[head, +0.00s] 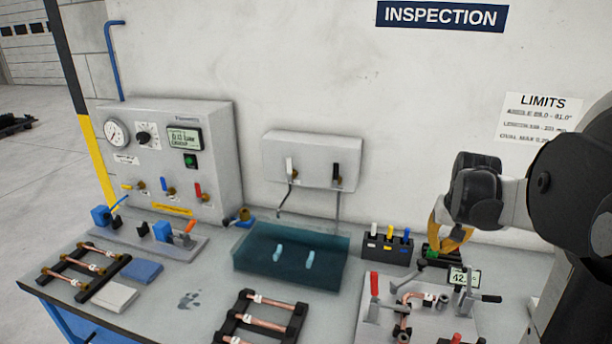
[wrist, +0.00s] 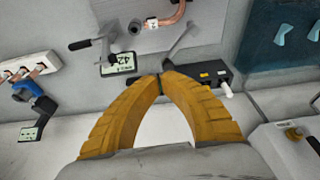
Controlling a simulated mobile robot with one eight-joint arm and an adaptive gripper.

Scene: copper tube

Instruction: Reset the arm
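My arm reaches in from the right in the head view. My gripper (head: 436,247) hangs over the back right of the bench, in front of the wall, with a small dark box with a green part (head: 432,255) just below or behind it. In the wrist view, the yellow fingers of my gripper (wrist: 161,80) curve together and their tips meet, with nothing visible held. A bent copper tube (head: 412,298) sits on a grey fixture plate (head: 375,325) in front of my gripper; part of the tube also shows in the wrist view (wrist: 178,14).
A small digital display (head: 463,279) and levers stand close to my gripper. A block with coloured handles (head: 388,246) and a teal water tray (head: 250,268) lie left. Racks of copper tubes (head: 262,324) stand in front. The wall is close behind.

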